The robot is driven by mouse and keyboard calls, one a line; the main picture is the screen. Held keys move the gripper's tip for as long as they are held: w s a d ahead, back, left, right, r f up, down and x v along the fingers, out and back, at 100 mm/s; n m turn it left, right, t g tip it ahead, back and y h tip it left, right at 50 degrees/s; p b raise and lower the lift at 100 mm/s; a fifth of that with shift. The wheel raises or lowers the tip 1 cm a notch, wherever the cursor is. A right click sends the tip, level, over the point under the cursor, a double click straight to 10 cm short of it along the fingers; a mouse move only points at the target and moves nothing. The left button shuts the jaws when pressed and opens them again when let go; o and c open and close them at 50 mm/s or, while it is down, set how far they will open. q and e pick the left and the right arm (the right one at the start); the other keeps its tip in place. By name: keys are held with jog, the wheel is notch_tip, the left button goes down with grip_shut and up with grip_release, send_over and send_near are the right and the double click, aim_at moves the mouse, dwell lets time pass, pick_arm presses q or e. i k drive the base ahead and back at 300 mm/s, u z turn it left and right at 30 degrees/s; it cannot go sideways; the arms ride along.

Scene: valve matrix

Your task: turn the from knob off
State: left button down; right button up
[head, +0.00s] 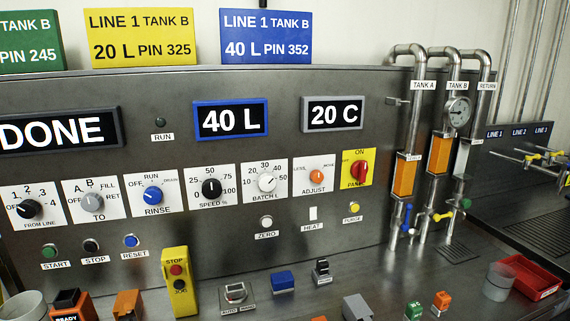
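The from knob (28,209) is a black round knob on a white plate marked FROM LINE, at the far left of the steel panel in the head view. Its plate has OFF at the left and numbers 1 to 4 around the top and right. The knob's pointer is too small to read for certain. Neither of my grippers is in view, and nothing touches the knob.
The grey TO knob (92,202) and blue RINSE knob (153,195) sit close to its right. START (49,250) and STOP (91,246) buttons lie below. A yellow stop/jog box (179,282) stands on the counter.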

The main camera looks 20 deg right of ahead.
aim_at(28, 208)
jog(key=k, duration=0.5)
jog(key=u, duration=2.2)
jog(key=i, duration=1.9)
jog(key=z, duration=1.85)
